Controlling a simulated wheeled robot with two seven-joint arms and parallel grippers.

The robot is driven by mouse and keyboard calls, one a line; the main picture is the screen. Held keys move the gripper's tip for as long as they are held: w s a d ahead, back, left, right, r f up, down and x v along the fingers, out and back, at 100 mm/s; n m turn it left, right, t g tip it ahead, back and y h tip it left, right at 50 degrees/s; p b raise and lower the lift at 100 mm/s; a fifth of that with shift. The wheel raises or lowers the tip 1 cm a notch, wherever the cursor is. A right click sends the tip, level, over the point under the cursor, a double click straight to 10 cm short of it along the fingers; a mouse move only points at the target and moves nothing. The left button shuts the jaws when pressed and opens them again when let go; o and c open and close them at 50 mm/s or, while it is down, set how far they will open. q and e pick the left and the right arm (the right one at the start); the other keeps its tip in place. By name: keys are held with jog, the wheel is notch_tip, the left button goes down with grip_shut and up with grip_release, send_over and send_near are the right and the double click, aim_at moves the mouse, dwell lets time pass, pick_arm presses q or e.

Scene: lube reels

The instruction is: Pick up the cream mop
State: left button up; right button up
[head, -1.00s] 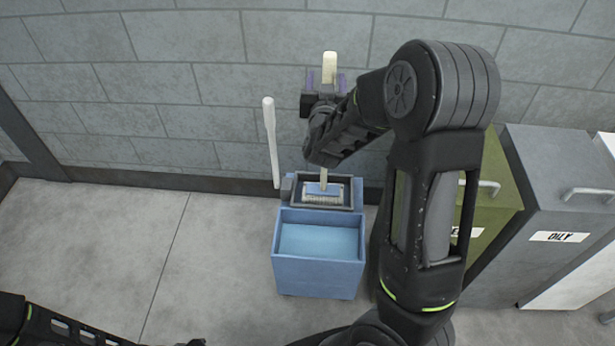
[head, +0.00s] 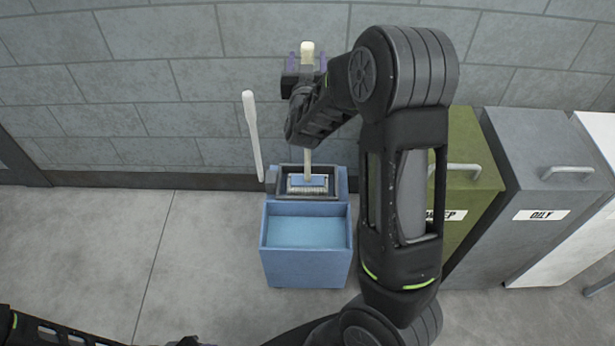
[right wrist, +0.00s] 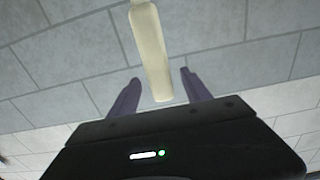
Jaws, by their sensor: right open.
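The cream mop stands upright, its cream handle (head: 308,52) tall against the wall and its blue-backed mop head (head: 307,184) in the dark wringer of the blue bucket (head: 305,272). My right gripper (head: 306,62) is near the top of the handle, with its purple fingers open on either side. In the right wrist view the handle (right wrist: 151,50) runs between the two open fingers (right wrist: 160,76), with a gap to each. My right forearm hides part of the shaft. Part of my left arm shows at the lower left; its gripper is not in view.
A white lever (head: 252,135) stands up left of the wringer. A grey block wall (head: 130,110) is close behind. An olive bin (head: 462,200) and a grey bin labelled OILY (head: 535,190) stand at right. The floor at left is clear.

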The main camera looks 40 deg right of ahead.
jog(key=shift+d, duration=0.1)
jog(key=p+x, duration=0.1)
jog(key=x, duration=0.4)
jog(key=shift+r, duration=0.15)
jog(key=shift+c, duration=0.6)
grip_shut()
jog(key=shift+r, duration=0.1)
dwell(0.3)
